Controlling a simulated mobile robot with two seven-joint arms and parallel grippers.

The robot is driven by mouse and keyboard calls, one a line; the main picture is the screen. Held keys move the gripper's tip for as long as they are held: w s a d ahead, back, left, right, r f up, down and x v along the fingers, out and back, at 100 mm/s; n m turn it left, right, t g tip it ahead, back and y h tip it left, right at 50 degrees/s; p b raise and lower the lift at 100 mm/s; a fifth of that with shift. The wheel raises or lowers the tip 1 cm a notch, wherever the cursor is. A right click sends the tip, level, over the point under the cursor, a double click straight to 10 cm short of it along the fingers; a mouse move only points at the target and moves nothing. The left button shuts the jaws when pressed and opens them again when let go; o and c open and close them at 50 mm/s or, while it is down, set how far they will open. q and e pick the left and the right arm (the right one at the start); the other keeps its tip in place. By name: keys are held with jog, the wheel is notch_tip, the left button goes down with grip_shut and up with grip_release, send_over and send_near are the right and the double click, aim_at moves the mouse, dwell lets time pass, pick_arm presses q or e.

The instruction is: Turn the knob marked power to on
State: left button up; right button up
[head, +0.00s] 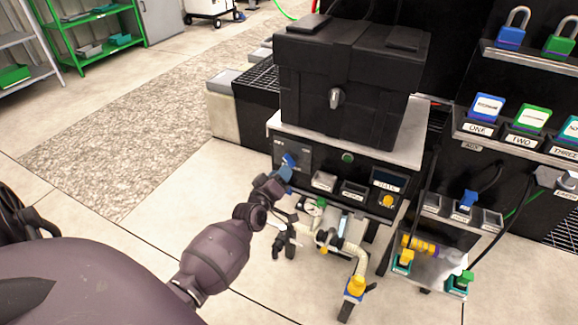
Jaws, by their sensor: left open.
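The blue knob (289,159) is on the upper left of the black front panel (320,172) of a bench-like unit. Small white marks are beside it, too small to read, so I cannot tell its setting. My left arm reaches in from the lower left, its wrist links just below and in front of the knob. My left gripper (284,244) seems to hang below the panel, dark and small, open and empty, apart from the knob. My right gripper is not in view.
A black case (345,85) sits on the unit's top. A green button (347,158) and a yellow knob (387,200) are on the same panel. Pipes with a yellow fitting (356,284) stand below. Padlocks (511,36) and labelled blocks fill the right.

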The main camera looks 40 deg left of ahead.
aim_at(288, 163)
pick_arm(q)
jog(key=shift+b+x, duration=0.45)
jog(key=shift+x, duration=2)
grip_shut()
